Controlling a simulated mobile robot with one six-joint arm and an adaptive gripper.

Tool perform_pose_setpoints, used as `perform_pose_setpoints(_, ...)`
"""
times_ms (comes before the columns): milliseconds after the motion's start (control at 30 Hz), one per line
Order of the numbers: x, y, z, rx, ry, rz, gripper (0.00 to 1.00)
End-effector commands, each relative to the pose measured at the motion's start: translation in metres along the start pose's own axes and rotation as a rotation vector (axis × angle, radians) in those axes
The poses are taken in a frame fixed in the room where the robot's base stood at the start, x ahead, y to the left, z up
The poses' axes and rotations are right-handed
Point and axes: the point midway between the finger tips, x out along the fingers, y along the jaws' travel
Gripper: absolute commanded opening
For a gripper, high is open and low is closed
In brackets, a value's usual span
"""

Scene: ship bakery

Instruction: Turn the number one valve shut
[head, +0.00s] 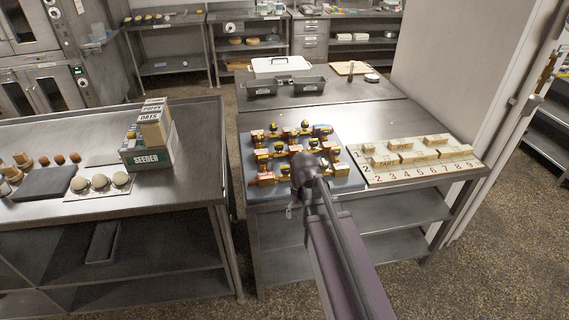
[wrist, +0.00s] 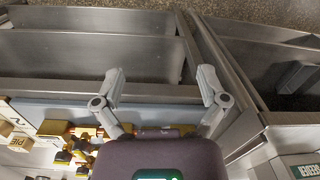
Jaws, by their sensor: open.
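A blue-grey board (head: 346,183) lies on the right steel table in the head view. It carries rows of brass and orange valve fittings (head: 262,155) with yellow and black parts. I cannot read which valve is number one. My gripper (head: 292,208) is at the front edge of this board, and my arm hides part of the front row. In the wrist view my gripper (wrist: 160,78) has its two fingers spread wide with nothing between them. There the board (wrist: 40,108) shows beyond the table edge, with some valve fittings (wrist: 62,157) at lower left, apart from the fingers.
A numbered rack (head: 425,173) with wooden blocks lies right of the board. A dark bin (head: 286,87) and white-lidded box (head: 281,66) stand behind. The left table (head: 190,190) holds a seeder box (head: 150,154) and dough balls. A floor gap separates the tables.

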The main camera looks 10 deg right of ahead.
Motion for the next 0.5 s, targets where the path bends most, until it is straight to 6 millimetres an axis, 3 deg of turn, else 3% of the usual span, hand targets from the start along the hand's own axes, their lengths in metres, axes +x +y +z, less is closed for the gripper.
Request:
perform_pose_setpoints(33,-0.017,0.004,-0.026,-0.036,-0.007,-0.008,0.92)
perform_pose_setpoints(500,-0.105,0.038,-0.193,-0.464,-0.050,-0.118,0.92)
